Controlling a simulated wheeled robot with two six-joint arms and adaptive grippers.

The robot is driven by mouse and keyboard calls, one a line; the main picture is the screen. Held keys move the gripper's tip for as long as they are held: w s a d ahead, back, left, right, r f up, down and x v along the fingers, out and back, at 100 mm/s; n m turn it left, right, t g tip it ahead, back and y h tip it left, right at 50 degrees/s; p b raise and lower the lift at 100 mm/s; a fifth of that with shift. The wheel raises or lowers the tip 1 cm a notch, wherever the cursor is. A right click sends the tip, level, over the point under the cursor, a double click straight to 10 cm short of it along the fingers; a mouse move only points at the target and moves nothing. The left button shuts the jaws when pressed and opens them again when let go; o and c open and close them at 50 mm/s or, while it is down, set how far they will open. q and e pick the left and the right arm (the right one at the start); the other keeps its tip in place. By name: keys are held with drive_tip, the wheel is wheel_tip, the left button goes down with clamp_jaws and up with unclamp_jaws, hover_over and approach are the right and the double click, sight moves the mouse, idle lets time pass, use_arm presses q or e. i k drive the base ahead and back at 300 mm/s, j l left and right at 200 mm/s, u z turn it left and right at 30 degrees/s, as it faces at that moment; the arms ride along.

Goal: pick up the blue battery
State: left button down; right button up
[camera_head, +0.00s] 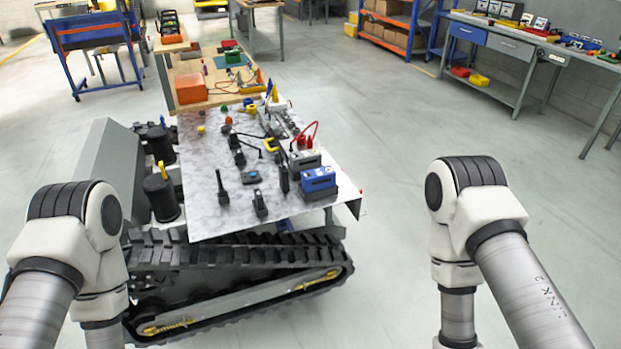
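The blue battery (318,181) is a boxy blue block with a lighter label on its front. It sits near the right front corner of the light marbled plate (204,203) on top of the tracked carrier (240,289). A dark grey box (304,161) stands right behind it. My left arm comes in at the lower left and my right arm at the lower right. Both arms bend down out of the picture, so neither gripper shows. Nothing visible touches the battery.
Several small black tools, such as one upright by the front (222,190), stand left of the battery. Red cables (311,132) rise behind it. A wooden workbench (217,93) with an orange box (190,88) stands beyond. Open grey floor lies right of the carrier.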

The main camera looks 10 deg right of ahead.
sight(321, 177)
drive_tip(key=i+l+z, duration=0.65)
drive_tip(key=i+z, duration=0.7)
drive_tip(key=i, duration=0.2)
drive_tip(key=i+j+z, duration=0.15)
drive_tip(key=i+z, duration=0.3)
drive_tip(key=i+l+u, duration=0.2)
drive_tip(key=i, duration=0.2)
drive_tip(key=i+u, duration=0.2)
drive_tip(key=i, duration=0.25)
drive_tip(key=i+l+u, duration=0.2)
drive_tip(key=i, duration=0.2)
